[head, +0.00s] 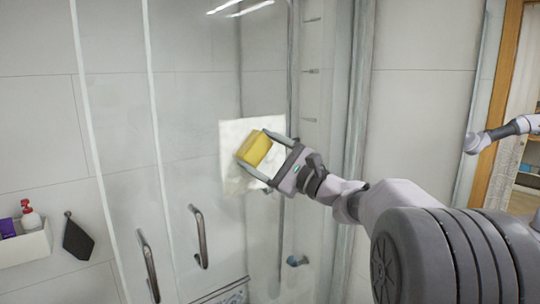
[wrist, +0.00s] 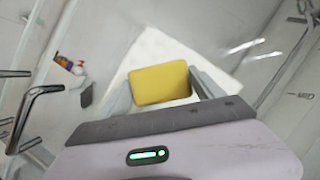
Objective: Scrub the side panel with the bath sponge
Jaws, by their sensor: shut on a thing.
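The yellow bath sponge (head: 254,149) is held between the two fingers of my gripper (head: 266,157), which is shut on it. In the wrist view the sponge (wrist: 160,84) sits between the fingertips of my gripper (wrist: 163,88). A whitish, blotchy square patch (head: 233,134) lies behind the sponge on the glass side panel (head: 190,110). The patch also shows behind the sponge in the wrist view (wrist: 150,48). The sponge overlaps the patch in both views. I cannot tell whether it touches the surface.
Two metal door handles (head: 200,237) (head: 149,266) stand out at lower left. A white wall caddy (head: 28,249) holds a red-topped pump bottle (head: 30,216) and a purple item. A dark cloth (head: 77,238) hangs beside it. A wooden door frame (head: 495,120) is at the right.

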